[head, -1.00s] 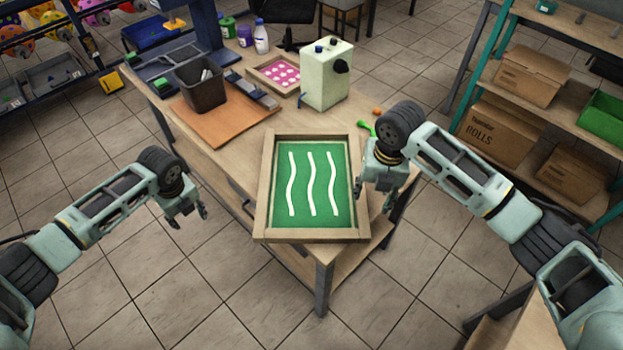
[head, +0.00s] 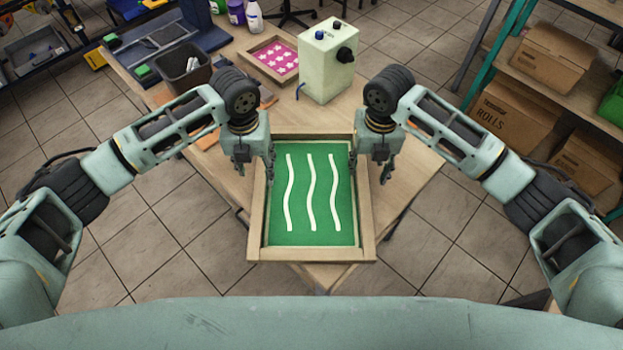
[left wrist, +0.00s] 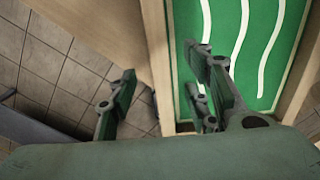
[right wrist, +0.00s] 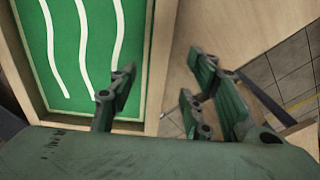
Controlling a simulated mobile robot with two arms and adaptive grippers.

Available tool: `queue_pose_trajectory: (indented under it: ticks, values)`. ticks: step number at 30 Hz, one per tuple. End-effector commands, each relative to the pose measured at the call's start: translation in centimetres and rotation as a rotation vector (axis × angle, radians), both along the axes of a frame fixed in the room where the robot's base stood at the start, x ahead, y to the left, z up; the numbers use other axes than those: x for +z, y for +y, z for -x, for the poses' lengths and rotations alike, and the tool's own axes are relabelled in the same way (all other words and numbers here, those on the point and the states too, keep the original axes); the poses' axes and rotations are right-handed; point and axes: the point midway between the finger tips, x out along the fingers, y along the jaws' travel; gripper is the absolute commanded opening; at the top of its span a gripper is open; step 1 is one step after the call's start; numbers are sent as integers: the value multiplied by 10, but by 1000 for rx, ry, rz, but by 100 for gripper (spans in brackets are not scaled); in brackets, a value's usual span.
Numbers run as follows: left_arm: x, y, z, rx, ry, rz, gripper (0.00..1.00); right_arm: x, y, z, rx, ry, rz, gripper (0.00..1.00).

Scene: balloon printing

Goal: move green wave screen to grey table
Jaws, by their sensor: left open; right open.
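The green wave screen (head: 330,240) is a wooden frame around a green panel with three white wavy lines. It lies flat at the near corner of the wooden table (head: 410,190). My left gripper (head: 255,172) is open at the frame's left side; in the left wrist view the left frame bar (left wrist: 155,60) passes between its fingers (left wrist: 165,95). My right gripper (head: 370,170) is open at the frame's right side; in the right wrist view the right bar (right wrist: 158,65) shows between its fingers (right wrist: 165,95). I cannot tell whether any finger touches the frame.
A pale green box with a black knob (head: 325,65), a pink patterned screen (head: 278,58) and a dark bin (head: 180,68) stand farther back on the table. Shelves with cardboard boxes (head: 510,110) are at the right. The tiled floor (head: 130,230) is open at the left.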

Motion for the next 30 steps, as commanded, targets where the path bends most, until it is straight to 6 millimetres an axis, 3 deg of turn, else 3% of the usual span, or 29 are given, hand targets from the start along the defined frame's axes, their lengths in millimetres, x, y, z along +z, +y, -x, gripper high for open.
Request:
queue_pose_trajectory:
  ticks: [8,21,30]
  values:
    - [-10,1,0,3,1,-1,45,-9,0,0,-2,3,0,45]
    - [-70,1,0,4,1,0,45,-70,0,0,-2,2,0,45]
    - [-79,1,0,4,-1,-1,45,-79,0,0,-1,0,0,45]
